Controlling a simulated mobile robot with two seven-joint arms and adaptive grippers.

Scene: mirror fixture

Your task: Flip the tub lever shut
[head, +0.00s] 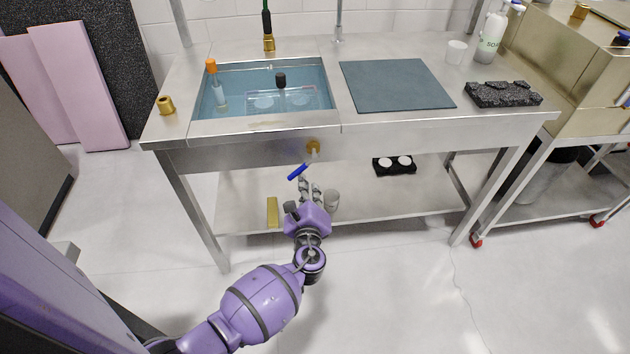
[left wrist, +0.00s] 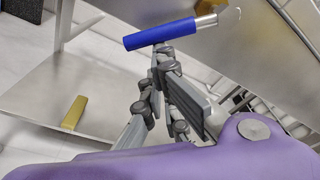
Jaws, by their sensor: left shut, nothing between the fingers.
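The tub (head: 285,103) is a blue-lined basin sunk in the left part of the steel bench. Its lever (head: 299,172), with a blue grip, hangs slanted below a brass valve (head: 313,147) on the bench front. The lever (left wrist: 160,34) also shows at the top of the left wrist view, its steel stem running right. My left gripper (head: 308,184) is just below the lever, shut and empty. In the left wrist view the fingers (left wrist: 175,95) are close under the blue grip; I cannot tell if they touch it. My right gripper is not in view.
A black holder with white discs (head: 394,165) stands farther right. The bench's front edge overhangs the lever.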

